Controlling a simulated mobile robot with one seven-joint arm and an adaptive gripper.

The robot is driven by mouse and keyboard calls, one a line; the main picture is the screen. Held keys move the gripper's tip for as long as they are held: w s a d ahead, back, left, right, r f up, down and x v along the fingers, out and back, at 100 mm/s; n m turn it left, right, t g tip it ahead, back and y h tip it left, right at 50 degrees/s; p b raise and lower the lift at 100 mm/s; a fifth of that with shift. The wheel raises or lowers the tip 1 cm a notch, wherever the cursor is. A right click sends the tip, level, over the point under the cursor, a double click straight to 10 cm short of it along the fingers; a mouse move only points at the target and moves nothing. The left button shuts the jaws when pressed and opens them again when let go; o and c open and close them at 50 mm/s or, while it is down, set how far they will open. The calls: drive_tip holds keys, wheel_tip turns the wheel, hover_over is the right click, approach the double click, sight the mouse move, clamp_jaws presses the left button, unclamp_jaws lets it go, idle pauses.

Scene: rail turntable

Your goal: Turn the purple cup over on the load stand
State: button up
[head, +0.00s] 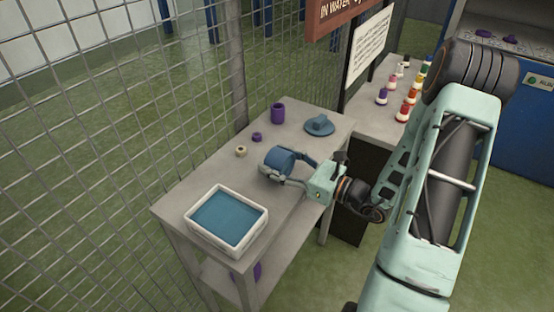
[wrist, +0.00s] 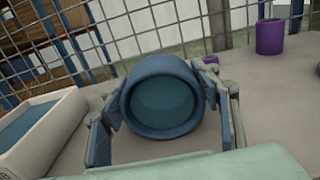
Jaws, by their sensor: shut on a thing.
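The purple cup (head: 278,113) stands on the grey table at the back by the mesh fence, apart from my gripper. It also shows at the upper right of the wrist view (wrist: 270,37). My gripper (head: 275,168) is shut on a blue round pot (head: 281,160), one finger on each side. In the wrist view the pot (wrist: 162,97) lies tipped, its round teal face towards the camera. I cannot tell whether it touches the table. No load stand is clearly identifiable.
A white tray with a blue inside (head: 227,246) sits at the table's near end. A blue lid-like piece with a knob (head: 320,126) lies at the back right. A small purple piece (head: 257,137) and a cream ring (head: 241,152) lie between. The mesh fence (head: 160,120) runs behind.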

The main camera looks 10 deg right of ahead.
drive_tip(key=o, duration=1.3)
drive_tip(key=v, duration=1.2)
